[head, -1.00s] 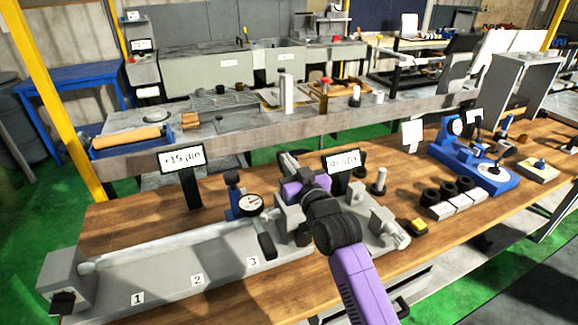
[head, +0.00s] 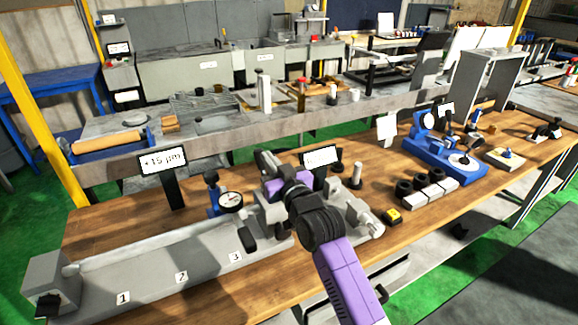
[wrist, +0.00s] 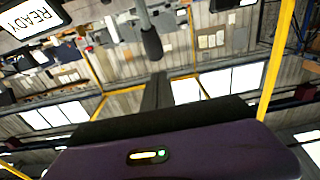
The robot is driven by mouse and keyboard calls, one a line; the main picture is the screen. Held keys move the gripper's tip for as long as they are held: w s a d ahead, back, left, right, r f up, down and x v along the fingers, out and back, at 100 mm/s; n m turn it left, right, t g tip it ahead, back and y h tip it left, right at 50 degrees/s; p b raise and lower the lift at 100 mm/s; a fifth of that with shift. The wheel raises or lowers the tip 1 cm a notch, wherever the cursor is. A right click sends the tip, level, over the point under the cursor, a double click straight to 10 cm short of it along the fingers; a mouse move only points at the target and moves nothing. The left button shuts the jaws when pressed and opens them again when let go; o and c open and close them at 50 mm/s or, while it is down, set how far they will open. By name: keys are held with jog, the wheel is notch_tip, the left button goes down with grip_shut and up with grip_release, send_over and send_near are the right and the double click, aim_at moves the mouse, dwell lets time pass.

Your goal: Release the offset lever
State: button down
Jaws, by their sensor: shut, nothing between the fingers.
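My purple and black arm reaches over the grey grinder bed (head: 200,270) on the wooden bench. My gripper (head: 268,160) is at the bed's right part, partly hidden behind the wrist. In the wrist view its dark fingers (wrist: 158,88) are shut and empty. A lever, a grey rod with a black grip (wrist: 151,42), shows just beyond the fingertips. It looks apart from them, but depth is unclear. In the head view a black handle (head: 248,239) sticks out at the front of the bed. I cannot tell whether it is the same lever.
A "+15 µm" display (head: 162,160) and a dial gauge (head: 230,201) stand left of the arm. The READY display (wrist: 32,15) is near the gripper. A grey post (head: 356,176), a yellow block (head: 393,215) and a blue gauge stand (head: 440,158) are on the right.

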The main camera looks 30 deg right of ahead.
jog(key=s+r+b, duration=0.1)
jog(key=s+r, duration=0.3)
jog(key=s, duration=0.5)
jog(key=shift+r, duration=0.15)
dwell(0.4)
jog(key=s+r+m+t+h, duration=0.1)
jog(key=s+r+t, duration=0.1)
jog(key=s+r, duration=0.15)
jog(key=s+a+f+g, duration=0.1)
jog(key=s+f, duration=0.5)
jog(key=s, duration=0.8)
jog(key=s+a+f+g, duration=0.2)
jog(key=s+f, duration=0.5)
jog(key=s, duration=0.7)
jog(key=s+a+f+n+g+y, duration=0.1)
jog(key=s+f, duration=0.5)
jog(key=s, duration=0.9)
jog(key=shift+a+f+g, duration=0.2)
jog(key=shift+a+g, duration=0.1)
jog(key=shift+g, duration=0.5)
